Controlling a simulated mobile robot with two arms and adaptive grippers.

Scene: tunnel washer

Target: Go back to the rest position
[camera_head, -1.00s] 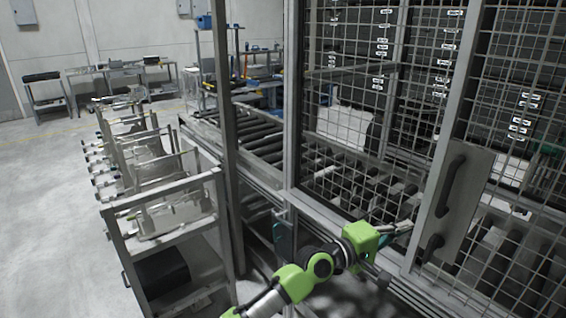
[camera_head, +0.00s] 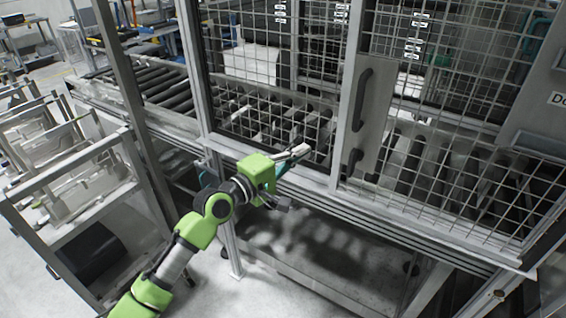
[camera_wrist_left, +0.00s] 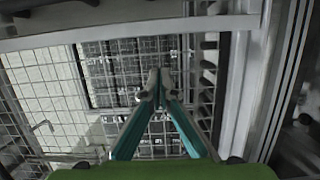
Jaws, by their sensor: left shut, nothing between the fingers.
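My left gripper (camera_head: 300,152) is at the end of the green and grey arm that comes in from the lower left in the head view. It is in front of the washer's mesh fence, close to the frame rail below the mesh. In the left wrist view its two teal fingers (camera_wrist_left: 155,88) meet at the tips, with nothing between them. The mesh door (camera_head: 405,90) with a dark handle (camera_head: 361,100) stands to the right of the gripper and looks closed. The gripper is apart from the handle. My right gripper is not in view.
A grey rack (camera_head: 128,150) with several pale metal parts stands at the left. A roller conveyor (camera_head: 165,90) runs into the fenced washer. A grey post (camera_head: 120,85) rises between rack and conveyor. Bare floor shows under the frame.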

